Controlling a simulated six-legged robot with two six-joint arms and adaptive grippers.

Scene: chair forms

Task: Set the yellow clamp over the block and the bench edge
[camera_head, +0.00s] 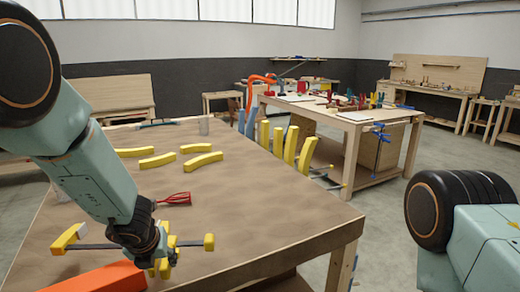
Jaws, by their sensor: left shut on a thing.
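A yellow clamp (68,238) with a dark bar lies across my left gripper (160,258), low over the front left of the brown bench (270,215). My left gripper points down and is shut on the clamp near its middle. One yellow end shows to the left of the gripper and a smaller one to the right. A long orange block (95,280) shows at the bottom left, below the clamp and partly cut off by the frame. I cannot tell whether the clamp touches it. My right gripper is out of view; only my right arm shows.
Several curved yellow pieces (157,160) lie farther back on the bench. A red tool (176,198) lies behind my left gripper. Several upright yellow pieces (307,153) stand along the bench's far right edge. The bench's right front is clear. A second table (355,117) with tools stands behind.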

